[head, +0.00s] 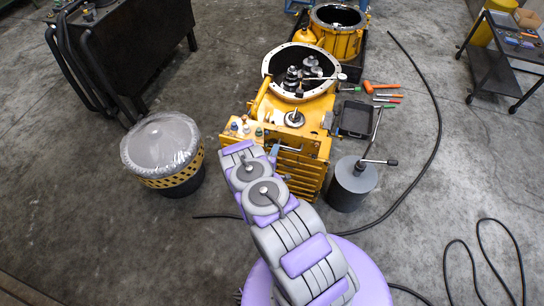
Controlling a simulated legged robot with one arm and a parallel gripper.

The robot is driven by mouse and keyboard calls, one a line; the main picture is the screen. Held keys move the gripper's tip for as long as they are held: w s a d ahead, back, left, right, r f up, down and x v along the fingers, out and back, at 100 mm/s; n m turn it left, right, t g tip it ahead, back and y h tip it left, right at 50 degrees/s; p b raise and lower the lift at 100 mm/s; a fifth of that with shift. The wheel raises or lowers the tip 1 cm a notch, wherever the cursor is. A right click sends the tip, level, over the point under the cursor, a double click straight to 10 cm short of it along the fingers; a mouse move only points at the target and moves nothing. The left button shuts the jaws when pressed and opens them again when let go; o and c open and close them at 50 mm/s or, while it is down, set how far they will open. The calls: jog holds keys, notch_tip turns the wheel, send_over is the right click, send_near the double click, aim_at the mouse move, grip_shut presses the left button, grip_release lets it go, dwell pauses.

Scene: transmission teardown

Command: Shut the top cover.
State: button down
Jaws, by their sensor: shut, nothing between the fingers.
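A yellow transmission housing (312,110) stands in the middle of the head view. Its round top is open, with several metal gears (300,78) inside. I cannot single out a top cover with certainty. A round drum (178,179) with a black and yellow band stands to the left, and a clear domed cover (160,142) sits over its top. My purple and grey arm reaches from the bottom toward the housing's near side. I cannot make out gripper fingers; they are hidden or out of sight past the arm's far end.
A second yellow housing (338,38) stands behind. A grey cylinder (352,186) stands right of the main housing, near a black tray (356,119) and hand tools (380,87). A black cable (434,130) curves across the floor. Bare floor (470,180) lies at right.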

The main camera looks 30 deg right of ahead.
aim_at(281, 132)
jog(key=b+x, duration=0.1)
jog(key=x, duration=0.6)
jog(key=shift+w+b, duration=0.35)
jog(key=shift+w+d+f, duration=0.15)
jog(key=shift+d, duration=0.3)
jog(key=shift+a, duration=0.1)
